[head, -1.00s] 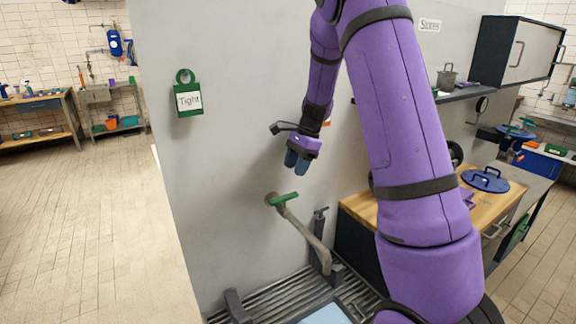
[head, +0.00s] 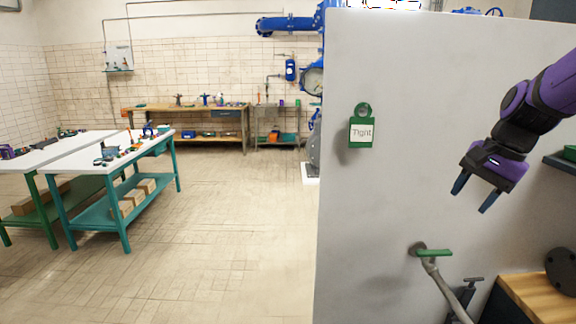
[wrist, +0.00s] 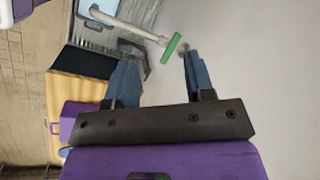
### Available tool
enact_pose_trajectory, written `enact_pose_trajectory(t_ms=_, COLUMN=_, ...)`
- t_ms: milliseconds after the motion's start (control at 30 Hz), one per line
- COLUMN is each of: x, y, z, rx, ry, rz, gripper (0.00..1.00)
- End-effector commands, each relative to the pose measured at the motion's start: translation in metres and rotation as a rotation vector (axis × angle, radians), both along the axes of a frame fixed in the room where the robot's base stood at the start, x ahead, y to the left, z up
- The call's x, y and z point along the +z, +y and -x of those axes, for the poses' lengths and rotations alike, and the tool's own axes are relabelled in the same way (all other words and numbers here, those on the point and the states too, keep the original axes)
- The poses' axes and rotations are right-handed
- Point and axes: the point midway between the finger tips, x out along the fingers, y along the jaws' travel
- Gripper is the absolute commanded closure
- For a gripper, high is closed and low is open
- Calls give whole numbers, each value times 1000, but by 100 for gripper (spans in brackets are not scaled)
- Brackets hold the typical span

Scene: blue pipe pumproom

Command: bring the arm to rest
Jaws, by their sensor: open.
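My gripper (head: 474,196) is at the right of the head view, in front of the grey wall. Its two blue fingers are apart with nothing between them, and they point down. It is above and to the right of a green-handled tap (head: 434,252) on the wall, and apart from it. In the wrist view the open fingers (wrist: 158,82) frame the wall, with the green handle (wrist: 171,47) beyond them. My purple arm comes in from the right edge; most of it is out of view.
A green "Tight" tag (head: 362,130) hangs on the grey wall (head: 400,200). A wooden counter (head: 540,298) is at lower right. White-topped tables (head: 105,150) stand at left, and a workbench (head: 185,110) stands at the back. The tiled floor (head: 220,230) between them is clear.

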Motion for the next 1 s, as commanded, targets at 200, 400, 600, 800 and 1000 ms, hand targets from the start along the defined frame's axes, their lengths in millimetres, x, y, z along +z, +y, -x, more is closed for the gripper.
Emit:
enact_pose_trajectory(t_ms=200, x=29, y=22, z=56, rx=227, ry=-134, rz=107, gripper=51)
enact_pose_trajectory(t_ms=400, x=43, y=36, z=105, rx=427, ry=-245, rz=228, gripper=51)
enact_pose_trajectory(t_ms=600, x=47, y=45, z=151, rx=615, ry=-343, rz=369, gripper=51)
enact_pose_trajectory(t_ms=800, x=45, y=49, z=180, rx=740, ry=-402, rz=479, gripper=51)
enact_pose_trajectory(t_ms=1000, x=44, y=50, z=189, rx=782, ry=-419, rz=517, gripper=51)
